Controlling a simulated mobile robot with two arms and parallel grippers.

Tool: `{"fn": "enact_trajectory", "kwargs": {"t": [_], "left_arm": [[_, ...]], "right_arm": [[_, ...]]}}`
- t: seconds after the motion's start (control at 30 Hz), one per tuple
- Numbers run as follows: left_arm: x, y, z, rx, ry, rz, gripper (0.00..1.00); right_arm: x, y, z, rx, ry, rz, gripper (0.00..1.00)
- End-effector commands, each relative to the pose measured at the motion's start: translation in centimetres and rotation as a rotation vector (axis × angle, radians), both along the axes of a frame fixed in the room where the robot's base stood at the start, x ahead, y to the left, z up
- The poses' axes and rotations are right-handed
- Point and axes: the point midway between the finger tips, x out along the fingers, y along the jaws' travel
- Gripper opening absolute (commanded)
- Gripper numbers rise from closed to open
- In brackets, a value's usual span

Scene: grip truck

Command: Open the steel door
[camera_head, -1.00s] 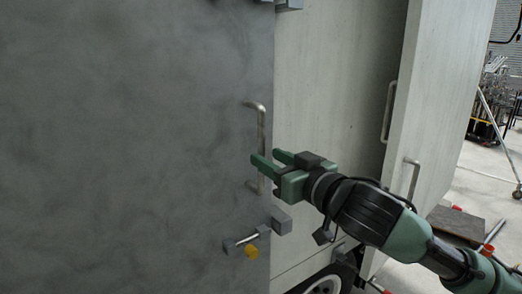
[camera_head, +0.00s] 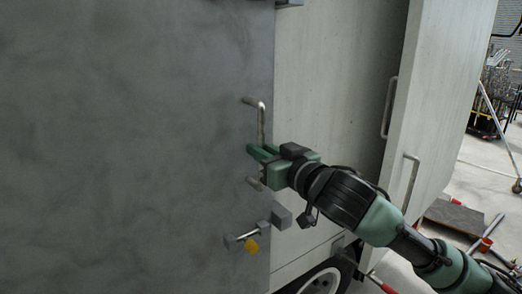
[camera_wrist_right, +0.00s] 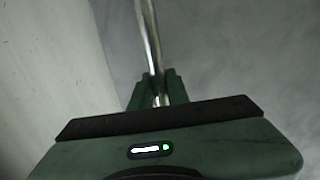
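The grey steel door (camera_head: 130,140) fills the left half of the head view. Its metal bar handle (camera_head: 261,118) stands upright near the door's right edge. My right gripper (camera_head: 258,150) is at the middle of the handle, with its green fingers on either side of the bar. In the right wrist view, the bar (camera_wrist_right: 149,35) runs down between the two fingers (camera_wrist_right: 158,92), which look closed against it. The gripper hides part of the handle in the head view. My left gripper is not in view.
A latch bolt with a yellow piece (camera_head: 251,245) and a grey block (camera_head: 281,217) sit below the handle. A pale panel (camera_head: 325,80) is beside the door. A pale open door (camera_head: 440,90) with handles stands right of it. A wheel (camera_head: 322,283) shows below.

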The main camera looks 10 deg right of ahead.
Motion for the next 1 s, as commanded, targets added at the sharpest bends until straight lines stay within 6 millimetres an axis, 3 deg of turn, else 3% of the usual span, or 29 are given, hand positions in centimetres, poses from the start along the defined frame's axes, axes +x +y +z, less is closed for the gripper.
{"fn": "enact_trajectory", "kwargs": {"t": [0.17,0.7,1.0], "left_arm": [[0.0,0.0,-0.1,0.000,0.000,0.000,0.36],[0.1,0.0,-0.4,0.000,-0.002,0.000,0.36],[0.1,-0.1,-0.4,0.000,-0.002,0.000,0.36]], "right_arm": [[-0.8,-0.2,-0.1,0.000,0.000,0.001,0.00],[-5.9,-1.4,-0.1,0.000,0.001,0.000,0.00],[-6.4,-1.5,0.0,0.001,0.001,0.001,0.00]]}}
